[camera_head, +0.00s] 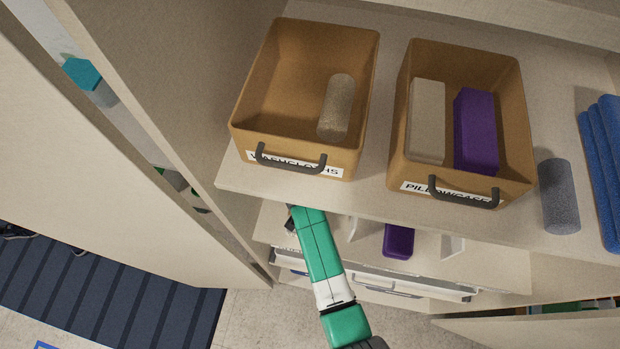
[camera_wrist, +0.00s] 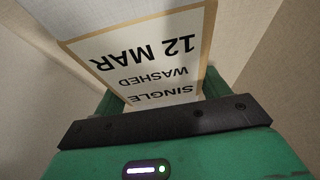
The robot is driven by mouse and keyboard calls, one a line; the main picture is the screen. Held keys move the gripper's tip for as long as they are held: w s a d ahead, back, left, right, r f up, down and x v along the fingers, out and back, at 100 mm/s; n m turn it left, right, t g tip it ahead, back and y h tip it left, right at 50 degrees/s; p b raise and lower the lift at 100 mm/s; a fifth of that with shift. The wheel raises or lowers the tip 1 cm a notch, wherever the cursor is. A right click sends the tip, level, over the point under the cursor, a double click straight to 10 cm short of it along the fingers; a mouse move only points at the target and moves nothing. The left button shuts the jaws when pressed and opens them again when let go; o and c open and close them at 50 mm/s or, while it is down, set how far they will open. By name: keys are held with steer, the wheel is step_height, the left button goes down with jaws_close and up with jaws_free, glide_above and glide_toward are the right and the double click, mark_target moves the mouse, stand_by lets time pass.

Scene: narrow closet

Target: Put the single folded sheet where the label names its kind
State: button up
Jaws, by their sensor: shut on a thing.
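In the wrist view my gripper (camera_wrist: 160,102) is shut on a pale thing that carries a tan-bordered white tag (camera_wrist: 150,58). The tag reads, upside down, "SINGLE WASHED 12 MAR". The pale surface (camera_wrist: 95,14) beyond the tag looks like the folded sheet, but its full shape is cut off. In the head view my green arm reaches up to the lower shelf's left end; the gripper and the sheet are hidden there. Two tan bins stand on the upper shelf. The left bin's label (camera_head: 295,164) reads "WASHCLOTHS"; the right bin's label (camera_head: 450,193) reads "PILLOWCASES", partly behind its handle.
The left bin (camera_head: 262,85) holds a beige roll; the right bin (camera_head: 465,55) holds beige and purple folded pieces. A grey roll (camera_head: 559,197) and blue towels (camera_head: 602,170) sit at right. A purple piece (camera_head: 398,241) lies between white dividers on the lower shelf. A panel stands at left.

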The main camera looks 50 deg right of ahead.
steer(key=shift+f, duration=0.15)
steer(key=o, duration=1.4)
steer(key=shift+r, duration=0.45)
steer(key=p+v, duration=0.1)
steer(key=v, duration=0.3)
steer(key=shift+r, duration=0.1)
steer(key=s+a, duration=0.2)
steer(key=a, duration=0.1)
steer(key=s+a, duration=0.2)
steer(key=a, duration=0.2)
steer(key=s+a, duration=0.2)
steer(key=a, duration=0.1)
steer(key=shift+s+a+r, duration=0.1)
steer(key=shift+s+a, duration=0.1)
steer(key=shift+a, duration=0.1)
